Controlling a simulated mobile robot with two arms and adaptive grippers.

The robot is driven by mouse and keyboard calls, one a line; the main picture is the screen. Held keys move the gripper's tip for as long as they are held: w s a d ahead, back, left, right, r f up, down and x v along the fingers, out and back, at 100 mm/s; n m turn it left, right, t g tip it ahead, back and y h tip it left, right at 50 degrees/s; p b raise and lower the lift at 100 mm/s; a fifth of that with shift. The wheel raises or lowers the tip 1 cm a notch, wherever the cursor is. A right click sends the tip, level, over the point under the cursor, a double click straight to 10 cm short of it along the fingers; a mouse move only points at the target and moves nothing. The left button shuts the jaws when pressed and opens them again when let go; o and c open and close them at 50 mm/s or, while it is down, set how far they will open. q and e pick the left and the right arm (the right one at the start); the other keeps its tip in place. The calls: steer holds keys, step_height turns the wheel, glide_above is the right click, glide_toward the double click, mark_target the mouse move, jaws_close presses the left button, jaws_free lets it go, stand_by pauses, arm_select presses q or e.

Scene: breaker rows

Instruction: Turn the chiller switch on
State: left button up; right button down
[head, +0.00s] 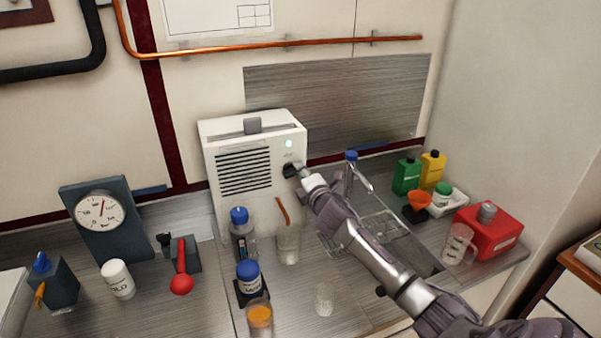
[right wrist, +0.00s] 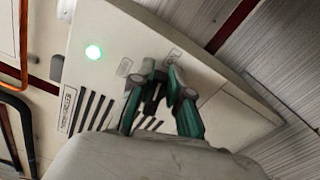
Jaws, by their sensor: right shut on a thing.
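The chiller (head: 257,180) is a white box with a slatted vent, standing against the wall at the centre of the head view. A green light (head: 289,143) glows on its front; the light also shows in the right wrist view (right wrist: 93,52). My right gripper (head: 292,170) reaches the upper right of the chiller's front, just below the light. In the right wrist view its fingers (right wrist: 160,75) are closed together on the small dark switch (right wrist: 152,100). The fingers hide most of the switch, so its exact position cannot be told. My left gripper is not in view.
A sink (head: 365,236) lies to the right. A red container (head: 490,232) and a gauge (head: 100,212) stand farther out.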

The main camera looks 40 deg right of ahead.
steer(key=shift+f+m, duration=0.2)
steer(key=shift+m, duration=0.5)
steer(key=shift+f+m, duration=0.15)
steer(key=shift+m, duration=0.55)
steer(key=c, duration=1.1)
jaws_free()
steer(key=shift+d, duration=0.1)
steer(key=v, duration=1.2)
steer(key=shift+s, duration=0.1)
steer(key=shift+f, duration=0.1)
